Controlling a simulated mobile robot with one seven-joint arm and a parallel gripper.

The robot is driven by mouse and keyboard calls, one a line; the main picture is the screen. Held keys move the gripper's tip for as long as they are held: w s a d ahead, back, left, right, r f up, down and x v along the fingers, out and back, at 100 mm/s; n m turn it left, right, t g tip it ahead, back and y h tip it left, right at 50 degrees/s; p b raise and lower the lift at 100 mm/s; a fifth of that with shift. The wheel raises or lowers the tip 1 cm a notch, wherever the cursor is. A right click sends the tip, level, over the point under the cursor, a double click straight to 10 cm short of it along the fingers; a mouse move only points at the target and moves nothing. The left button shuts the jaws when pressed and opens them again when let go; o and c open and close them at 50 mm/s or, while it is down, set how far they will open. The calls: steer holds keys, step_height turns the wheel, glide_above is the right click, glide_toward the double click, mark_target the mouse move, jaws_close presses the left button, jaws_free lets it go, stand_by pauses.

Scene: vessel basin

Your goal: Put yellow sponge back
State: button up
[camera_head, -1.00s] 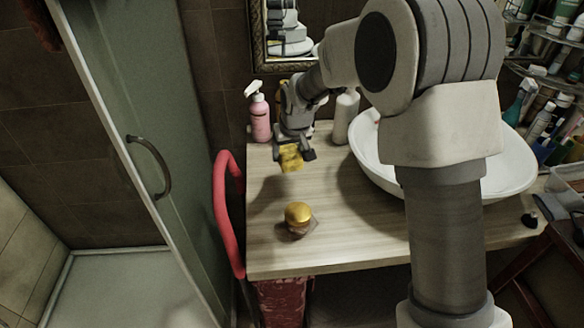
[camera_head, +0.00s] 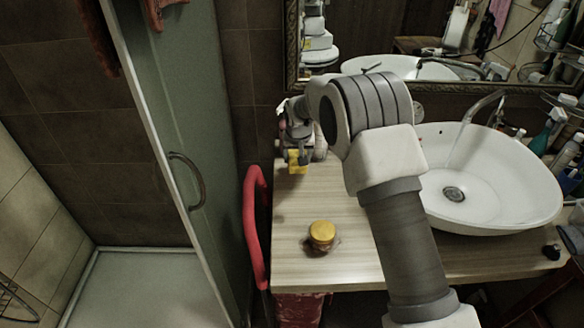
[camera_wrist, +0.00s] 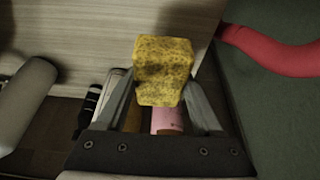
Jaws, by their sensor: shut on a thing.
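The yellow sponge (camera_head: 297,160) is a small speckled block held over the back left part of the wooden countertop (camera_head: 330,205). My gripper (camera_head: 292,152) is shut on it. In the wrist view the sponge (camera_wrist: 164,70) sits between the two fingertips of my gripper (camera_wrist: 163,88), with its outer part sticking out beyond them. From these views I cannot tell how high it is above the counter.
A gold-lidded jar (camera_head: 321,234) stands on the counter's front left. A white basin (camera_head: 490,180) is on the right. A red curved rail (camera_head: 253,225) runs along the counter's left edge. A pink bottle (camera_wrist: 167,120) and a pale bottle (camera_wrist: 25,100) stand nearby.

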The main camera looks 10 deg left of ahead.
steer(key=shift+a+f, duration=0.5)
steer(key=shift+a, duration=0.3)
steer(key=shift+f, duration=2.25)
steer(key=o, duration=1.3)
steer(key=shift+r, duration=0.1)
steer(key=shift+r, duration=0.1)
